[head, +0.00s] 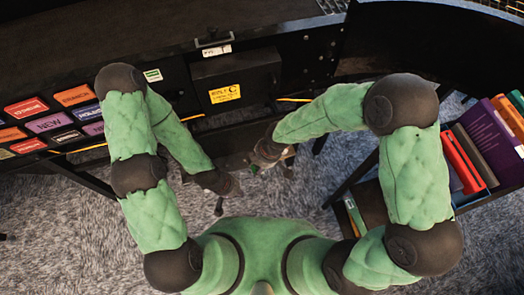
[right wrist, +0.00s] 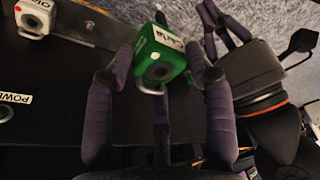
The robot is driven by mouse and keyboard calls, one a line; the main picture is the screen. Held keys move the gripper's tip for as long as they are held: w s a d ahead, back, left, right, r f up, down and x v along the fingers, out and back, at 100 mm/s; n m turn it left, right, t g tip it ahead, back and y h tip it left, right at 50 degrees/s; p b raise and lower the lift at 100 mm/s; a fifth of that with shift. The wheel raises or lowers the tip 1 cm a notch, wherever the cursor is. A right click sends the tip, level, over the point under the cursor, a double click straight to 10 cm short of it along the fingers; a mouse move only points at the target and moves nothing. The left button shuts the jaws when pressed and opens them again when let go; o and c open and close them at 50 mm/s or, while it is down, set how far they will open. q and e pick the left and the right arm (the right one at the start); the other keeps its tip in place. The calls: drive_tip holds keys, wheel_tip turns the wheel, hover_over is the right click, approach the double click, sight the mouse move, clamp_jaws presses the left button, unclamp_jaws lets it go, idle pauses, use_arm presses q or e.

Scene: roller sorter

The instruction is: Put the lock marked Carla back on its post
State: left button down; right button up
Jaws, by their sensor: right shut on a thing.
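A green lock (right wrist: 160,62) with a white label is between the fingers of my right gripper (right wrist: 158,72) in the right wrist view. The label seems to read Carla, but it is tilted and small. A bit of metal shackle shows at the lock's lower edge. In the head view my right gripper (head: 268,157) is in front of the black bench, below the box with the yellow label, and a little green shows at it. My left gripper (head: 219,192) is lower and to the left, clear of the bench; its fingers are too small to judge. I cannot make out the post.
A white lock (right wrist: 34,17) sits at the upper left in the right wrist view, above a POWER label (right wrist: 14,98). In the head view, coloured labelled blocks (head: 50,123) lie at left, a black box (head: 236,78) stands at centre, and books (head: 490,130) fill a shelf at right.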

drive_tip(key=shift+s+a+r, duration=0.1)
drive_tip(key=shift+s+r, duration=0.15)
drive_tip(key=shift+s, duration=0.2)
drive_tip(key=shift+s+a+r, duration=0.1)
drive_tip(key=shift+s+r, duration=0.1)
drive_tip(key=shift+s, duration=0.2)
drive_tip(key=shift+s+a+r+p, duration=0.1)
drive_tip(key=shift+s+r+p, duration=0.15)
drive_tip(key=shift+r+p, duration=2.05)
drive_tip(key=shift+r, duration=0.1)
